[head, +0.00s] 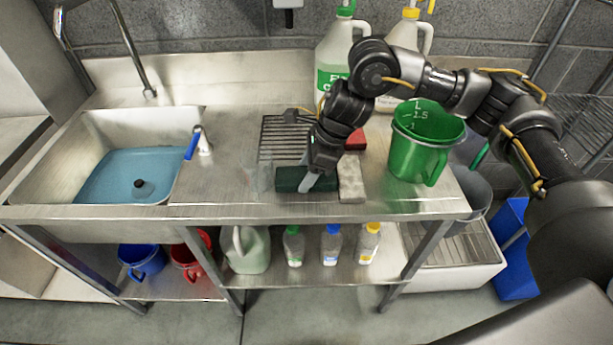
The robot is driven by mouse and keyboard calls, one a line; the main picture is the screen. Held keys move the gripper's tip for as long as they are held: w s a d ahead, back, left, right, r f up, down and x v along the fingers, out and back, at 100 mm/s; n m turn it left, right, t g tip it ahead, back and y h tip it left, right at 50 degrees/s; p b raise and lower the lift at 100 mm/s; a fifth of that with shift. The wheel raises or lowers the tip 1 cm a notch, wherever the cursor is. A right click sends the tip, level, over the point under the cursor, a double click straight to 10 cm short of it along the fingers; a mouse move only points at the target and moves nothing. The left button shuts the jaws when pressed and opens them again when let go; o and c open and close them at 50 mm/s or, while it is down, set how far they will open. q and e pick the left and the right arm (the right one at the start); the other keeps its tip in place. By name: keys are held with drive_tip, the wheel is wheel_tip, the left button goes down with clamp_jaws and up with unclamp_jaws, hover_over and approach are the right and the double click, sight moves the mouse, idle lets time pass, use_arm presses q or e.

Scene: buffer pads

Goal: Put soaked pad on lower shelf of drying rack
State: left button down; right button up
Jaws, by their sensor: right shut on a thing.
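My right gripper (309,181) reaches down over the middle of the steel counter, pointing at the front edge. It is shut on a dark green pad (288,179), which is at the counter top near that edge. I cannot tell whether the pad is lifted, or whether it is wet. A grey pad (351,182) lies just right of it, and a red pad (356,140) lies behind, partly hidden by my arm. Wire shelving (585,118), possibly the drying rack, stands at the right edge, partly cut off and partly behind my arm. My left gripper is out of view.
A black wire grid (283,138) lies behind the pad. A green measuring jug (418,155) stands right of it, with large bottles (334,60) behind. The sink (55,165) with blue water is left. Small bottles (331,245) and buckets (142,262) stand below.

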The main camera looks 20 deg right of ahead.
wheel_tip(320, 180, down, 2)
drive_tip(key=shift+f, duration=0.15)
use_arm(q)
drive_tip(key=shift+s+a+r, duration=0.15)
use_arm(e)
drive_tip(key=shift+f, duration=0.2)
drive_tip(key=o, duration=1)
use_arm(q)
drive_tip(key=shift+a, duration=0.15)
use_arm(e)
drive_tip(key=shift+r, duration=0.1)
